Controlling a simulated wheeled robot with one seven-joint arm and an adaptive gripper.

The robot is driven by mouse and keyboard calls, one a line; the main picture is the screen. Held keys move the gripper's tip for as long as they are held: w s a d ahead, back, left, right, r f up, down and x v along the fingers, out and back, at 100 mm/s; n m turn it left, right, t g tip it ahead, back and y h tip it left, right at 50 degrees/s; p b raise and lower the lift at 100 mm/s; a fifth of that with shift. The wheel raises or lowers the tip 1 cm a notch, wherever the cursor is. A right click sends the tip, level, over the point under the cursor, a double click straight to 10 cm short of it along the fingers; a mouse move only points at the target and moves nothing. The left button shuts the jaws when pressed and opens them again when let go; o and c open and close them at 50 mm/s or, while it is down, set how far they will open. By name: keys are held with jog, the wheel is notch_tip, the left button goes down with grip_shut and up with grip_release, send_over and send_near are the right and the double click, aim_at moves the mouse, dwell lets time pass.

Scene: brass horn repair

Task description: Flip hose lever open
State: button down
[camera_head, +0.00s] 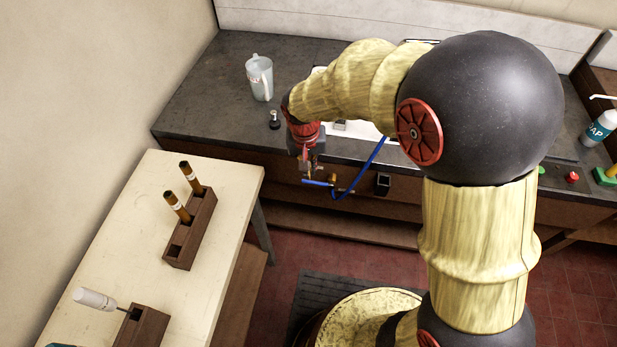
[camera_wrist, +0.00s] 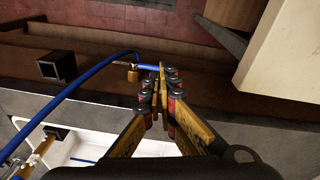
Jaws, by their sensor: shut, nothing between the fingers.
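The hose valve has a brass body (camera_head: 332,179) with a blue lever (camera_head: 316,182) reaching out to its left, at the front of the dark counter. In the wrist view the brass body (camera_wrist: 133,75) and the blue lever (camera_wrist: 146,67) lie just beyond my fingertips. A blue hose (camera_head: 366,164) runs from the valve up toward the sink. My gripper (camera_head: 308,170) points down in front of the counter edge, close to the lever. Its fingers (camera_wrist: 161,78) are shut with nothing between them. They hide the lever's far end in the wrist view, and I cannot tell whether they touch it.
A dark square holder (camera_head: 382,184) sits on the counter front, right of the valve. A white sink (camera_wrist: 88,151) is behind my gripper. A clear jug (camera_head: 260,77) stands on the counter. The pale table (camera_head: 228,206) at left holds wooden blocks (camera_head: 191,229).

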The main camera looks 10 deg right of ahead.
aim_at(309, 181)
jog(key=shift+w+a+r+m+t, duration=0.1)
jog(key=shift+w+r+m+t, duration=0.25)
jog(key=shift+w+m, duration=0.3)
jog(key=shift+w+a+r+m+t, duration=0.15)
jog(key=shift+w+r+m, duration=0.3)
jog(key=shift+w, duration=0.25)
jog(key=w+f+b, duration=0.1)
jog(key=f, duration=0.3)
jog(key=f+b, duration=0.2)
jog(key=f, duration=0.3)
jog(key=w+d+f+b, duration=0.1)
jog(key=f, duration=0.3)
jog(key=shift+w+f+b, duration=0.3)
jog(key=shift+f+b, duration=0.1)
jog(key=shift+f+h, duration=0.2)
jog(key=shift+h, duration=0.1)
